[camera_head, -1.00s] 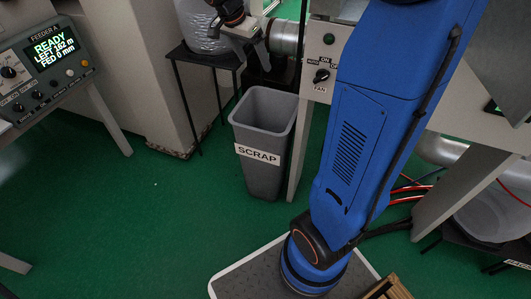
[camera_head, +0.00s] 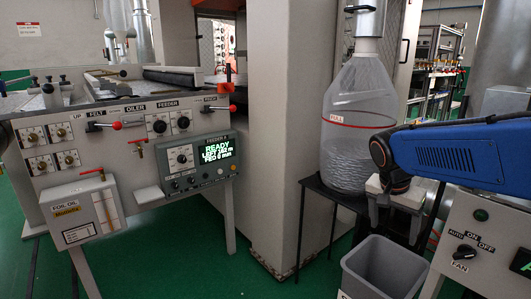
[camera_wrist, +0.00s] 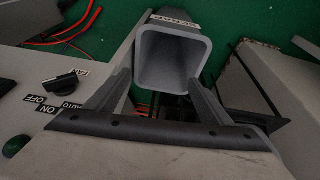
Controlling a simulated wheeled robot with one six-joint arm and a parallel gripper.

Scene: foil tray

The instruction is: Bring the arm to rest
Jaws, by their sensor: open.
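My blue arm (camera_head: 460,150) reaches in from the right edge of the head view. My gripper (camera_head: 393,225) hangs at its end, fingers down, in front of the small black stand and above and behind the grey scrap bin. In the wrist view my gripper (camera_wrist: 163,78) shows two dark fingers spread wide with nothing between them. The scrap bin's opening (camera_wrist: 172,62) lies beyond the fingers, apart from them. The rest of the arm is outside the head view.
The scrap bin (camera_head: 385,268) stands on the floor below. A clear bag (camera_head: 352,100) marked FULL rests on the black stand (camera_head: 330,195) left of my gripper. The fan panel (camera_head: 480,235) is close right. The feeder panel (camera_head: 195,165) stands left. Green floor between is clear.

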